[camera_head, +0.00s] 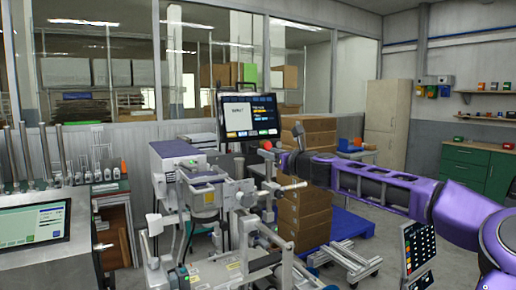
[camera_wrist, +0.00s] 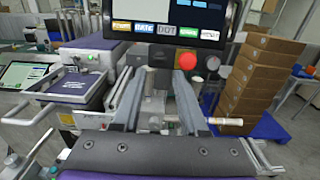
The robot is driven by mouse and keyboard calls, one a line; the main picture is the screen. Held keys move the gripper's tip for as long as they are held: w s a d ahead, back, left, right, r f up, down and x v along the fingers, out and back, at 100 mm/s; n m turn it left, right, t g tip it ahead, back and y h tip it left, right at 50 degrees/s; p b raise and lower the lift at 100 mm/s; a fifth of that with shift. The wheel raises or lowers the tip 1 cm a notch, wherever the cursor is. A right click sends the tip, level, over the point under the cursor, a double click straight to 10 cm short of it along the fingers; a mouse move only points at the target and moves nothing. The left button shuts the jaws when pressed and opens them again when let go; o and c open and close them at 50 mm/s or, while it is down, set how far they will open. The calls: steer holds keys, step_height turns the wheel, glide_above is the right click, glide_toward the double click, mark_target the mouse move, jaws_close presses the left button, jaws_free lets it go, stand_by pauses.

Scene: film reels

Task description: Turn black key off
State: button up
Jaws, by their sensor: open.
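My gripper (camera_wrist: 158,75) is open in the wrist view, with its two grey fingers apart and pointing forward at a machine with a dark screen (camera_wrist: 165,18). In the head view my gripper (camera_head: 288,163) is at the end of the purple arm, right of and below the same screen (camera_head: 249,116). A red round button (camera_wrist: 187,61) is at the right fingertip in the wrist view, just under the screen; I cannot tell whether they touch. I cannot make out a black key in either view; it may be hidden by the fingers or too small.
A stack of brown boxes (camera_wrist: 254,82) stands right of the machine, on a blue pallet (camera_wrist: 270,127). A pale horizontal handle (camera_wrist: 229,121) lies close to the right finger. Another screen (camera_head: 33,224) stands at far left in the head view.

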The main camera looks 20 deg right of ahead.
mark_target(254, 148)
steer(key=w+a+p, duration=0.1)
steer(key=w, duration=0.6)
steer(key=shift+a, duration=0.2)
jaws_close()
